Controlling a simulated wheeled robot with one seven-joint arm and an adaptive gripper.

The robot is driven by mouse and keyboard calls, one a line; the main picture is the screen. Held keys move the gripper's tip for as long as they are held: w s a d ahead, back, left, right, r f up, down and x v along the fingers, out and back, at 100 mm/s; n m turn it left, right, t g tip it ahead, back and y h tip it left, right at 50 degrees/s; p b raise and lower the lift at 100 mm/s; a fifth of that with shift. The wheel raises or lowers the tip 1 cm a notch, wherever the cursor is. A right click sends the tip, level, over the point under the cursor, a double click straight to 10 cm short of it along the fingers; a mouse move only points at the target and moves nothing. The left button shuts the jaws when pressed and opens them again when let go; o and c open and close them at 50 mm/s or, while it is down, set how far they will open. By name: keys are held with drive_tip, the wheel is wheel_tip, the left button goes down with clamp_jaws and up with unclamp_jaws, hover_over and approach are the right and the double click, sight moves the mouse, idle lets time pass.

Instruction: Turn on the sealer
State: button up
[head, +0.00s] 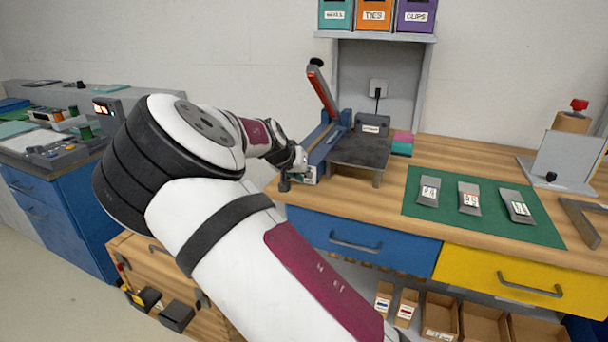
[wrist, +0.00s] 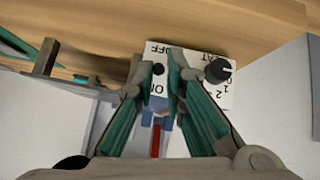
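The sealer (head: 316,152) stands on the wooden bench, with a blue body and a raised orange-red lever arm (head: 322,92). Its white front panel (wrist: 200,61) fills the middle of the wrist view, with OFF and ON lettering and a black dial (wrist: 218,70). A small dark switch (wrist: 158,69) lies between OFF and ON. My gripper (wrist: 161,72) is at this panel, its two fingers on either side of the switch with a narrow gap showing. I cannot tell whether they touch it. In the head view my gripper (head: 299,160) is partly hidden at the sealer's front end.
A dark platform (head: 360,149) stands right of the sealer. A green mat (head: 470,230) holds several grey pouches. A wall socket (head: 378,87) with a black plug is behind. A shelf with bins (head: 375,37) hangs above.

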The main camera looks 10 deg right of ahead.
drive_tip(key=shift+o, duration=0.6)
drive_tip(key=v, duration=1.2)
drive_tip(key=shift+s, duration=0.15)
drive_tip(key=s+d+g+y+p, duration=0.35)
drive_tip(key=s+d, duration=0.35)
drive_tip(key=s, duration=0.6)
drive_tip(key=s+r+n+p, duration=0.1)
drive_tip(key=s+r, duration=0.3)
drive_tip(key=s, duration=0.7)
drive_tip(key=s+r+n+y+p, duration=0.1)
drive_tip(key=s+r+n+p, duration=0.1)
drive_tip(key=s, duration=0.9)
drive_tip(key=s+r+n+t+y+p, duration=0.1)
drive_tip(key=s+r, duration=0.4)
drive_tip(key=s, duration=0.7)
drive_tip(key=shift+a+r+n+p, duration=0.2)
drive_tip(key=shift+r+n+p, duration=0.2)
drive_tip(key=shift+n, duration=0.3)
